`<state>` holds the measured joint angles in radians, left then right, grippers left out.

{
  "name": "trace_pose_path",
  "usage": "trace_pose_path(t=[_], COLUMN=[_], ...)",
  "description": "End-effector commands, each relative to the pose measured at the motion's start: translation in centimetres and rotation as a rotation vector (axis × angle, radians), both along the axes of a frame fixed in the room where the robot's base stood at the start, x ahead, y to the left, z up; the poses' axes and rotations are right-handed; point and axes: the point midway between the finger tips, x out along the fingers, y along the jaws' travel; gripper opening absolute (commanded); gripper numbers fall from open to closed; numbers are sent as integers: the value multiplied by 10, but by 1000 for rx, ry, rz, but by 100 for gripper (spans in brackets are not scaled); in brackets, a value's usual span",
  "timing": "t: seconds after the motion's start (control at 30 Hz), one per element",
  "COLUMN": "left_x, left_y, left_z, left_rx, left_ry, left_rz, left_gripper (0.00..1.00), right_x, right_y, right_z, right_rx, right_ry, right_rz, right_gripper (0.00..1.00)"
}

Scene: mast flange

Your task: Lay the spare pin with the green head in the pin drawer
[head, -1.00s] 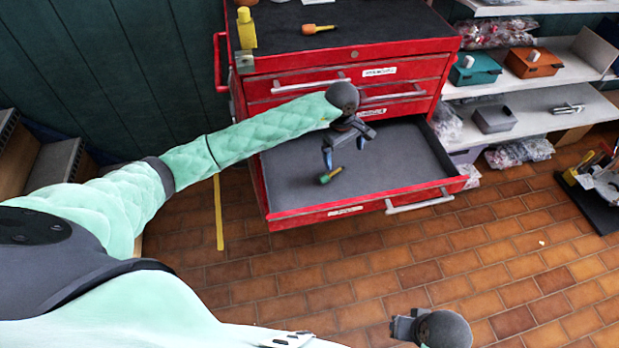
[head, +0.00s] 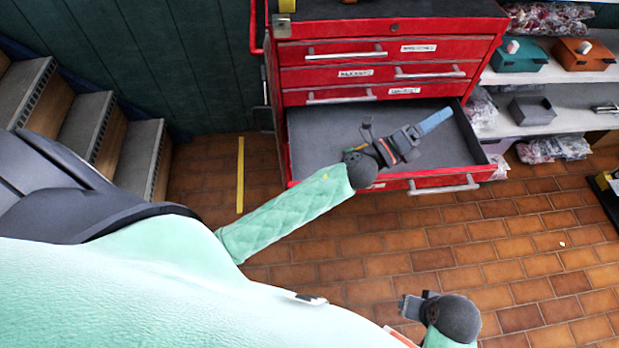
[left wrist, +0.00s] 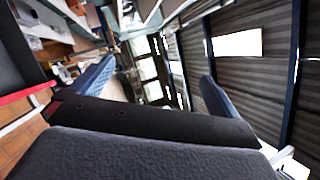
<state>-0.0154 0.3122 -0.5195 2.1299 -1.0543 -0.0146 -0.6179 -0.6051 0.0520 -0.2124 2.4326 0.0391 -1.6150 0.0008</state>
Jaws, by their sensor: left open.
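The open drawer (head: 312,130) of the red cabinet is pulled out, with a grey floor and red sides. My left gripper (head: 410,116) is over it, turned sideways, its fingers wide apart. In the left wrist view its two blue fingers (left wrist: 155,88) stand far apart with nothing between them. The green-headed pin cannot be made out surely now; the gripper and wrist cover the part of the drawer where it lay a second ago. My right gripper (head: 413,306) is at the bottom of the head view, small and partly seen; its jaw state is unclear.
The red cabinet (head: 440,52) has shut, labelled drawers above the open one. Shelves at right hold a teal box (head: 518,58), an orange box (head: 583,54) and a grey bin (head: 532,110). Steps (head: 130,150) stand at left. The brick floor in front is clear.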

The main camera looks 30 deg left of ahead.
Motion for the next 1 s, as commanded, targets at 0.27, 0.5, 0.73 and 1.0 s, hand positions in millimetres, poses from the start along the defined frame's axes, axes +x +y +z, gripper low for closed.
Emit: trace_pose_path(t=[0.27,0.5,0.73,1.0], left_x=[-20,-95,-213,-304], left_y=[89,136,144,136], left_z=[-72,-168,-236,-254], left_rx=[-556,-964,-1247,-1358], left_ry=[588,1114,1604,1931], left_rz=[323,618,921,1143], left_gripper=[100,100,100,100], right_x=[0,0,0,-1], right_y=[0,0,0,0], right_z=[0,0,0,0], right_rx=[0,0,0,0], right_ry=[0,0,0,1], right_rz=[0,1,0,0], right_gripper=[36,36,36,36])
